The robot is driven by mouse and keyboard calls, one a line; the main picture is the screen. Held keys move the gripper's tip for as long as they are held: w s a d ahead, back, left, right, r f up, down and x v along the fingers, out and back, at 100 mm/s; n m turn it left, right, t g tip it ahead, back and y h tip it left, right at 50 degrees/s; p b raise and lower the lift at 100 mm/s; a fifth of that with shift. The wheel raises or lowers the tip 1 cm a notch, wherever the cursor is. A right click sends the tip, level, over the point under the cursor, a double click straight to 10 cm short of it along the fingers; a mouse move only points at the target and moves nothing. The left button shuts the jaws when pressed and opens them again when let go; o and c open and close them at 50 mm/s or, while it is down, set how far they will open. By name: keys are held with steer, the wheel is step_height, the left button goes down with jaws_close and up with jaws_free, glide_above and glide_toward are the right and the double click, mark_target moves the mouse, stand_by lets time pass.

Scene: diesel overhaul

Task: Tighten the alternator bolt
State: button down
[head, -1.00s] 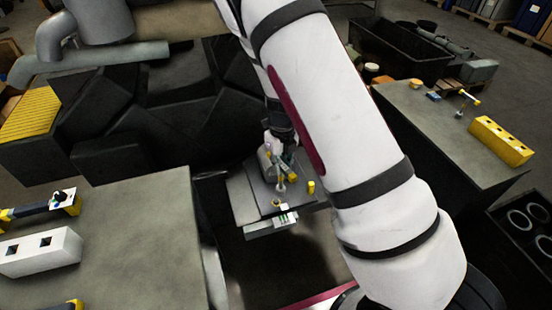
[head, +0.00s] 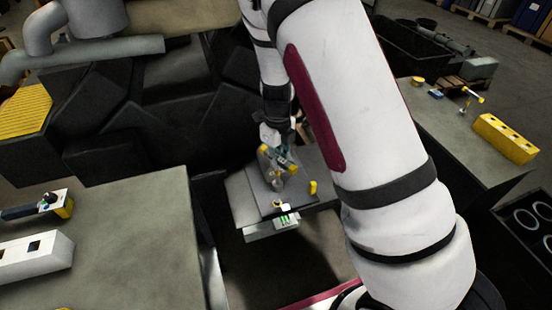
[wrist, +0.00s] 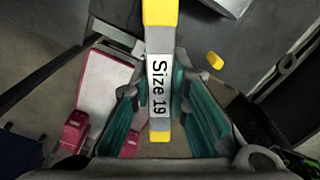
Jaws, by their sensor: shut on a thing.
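My gripper (wrist: 157,100) has its teal finger pads closed on a yellow tool with a white label reading "Size 19" (wrist: 159,80). The tool points away from the wrist, and its far end runs out of the top of the wrist view. In the head view my gripper (head: 280,145) is above a grey stepped stand (head: 248,196), with the tool's yellow part (head: 285,164) tilted beside it. I cannot make out the bolt; the gripper and tool cover part of that area.
A short yellow peg (head: 313,187) stands on the stand's right side. A small box with green marks (head: 287,219) is at its front. A dark faceted block (head: 130,120) rises behind. Grey benches stand left (head: 130,230) and right (head: 450,140), the right one with a yellow block (head: 506,138).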

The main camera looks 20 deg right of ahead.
mark_target(277, 183)
steer(key=n+b, duration=0.1)
steer(key=n, duration=0.2)
steer(key=f+n+b, duration=0.1)
steer(key=n+b, duration=0.1)
steer(key=n, duration=0.1)
steer(key=shift+w+f, duration=0.1)
steer(key=shift+w, duration=0.1)
steer(key=n+b, duration=0.1)
steer(key=n, duration=0.1)
steer(key=n+b, duration=0.1)
steer(key=n, duration=0.2)
steer(key=shift+f+n+b, duration=0.35)
steer(key=shift+n+b, duration=0.05)
steer(key=n, duration=0.5)
steer(key=shift+s+f+n, duration=0.2)
steer(key=shift+n, duration=0.2)
steer(key=n, duration=0.4)
steer(key=f+n, duration=0.1)
steer(key=n, duration=0.2)
steer(key=shift+f+b, duration=0.65)
steer(key=shift+f, duration=0.95)
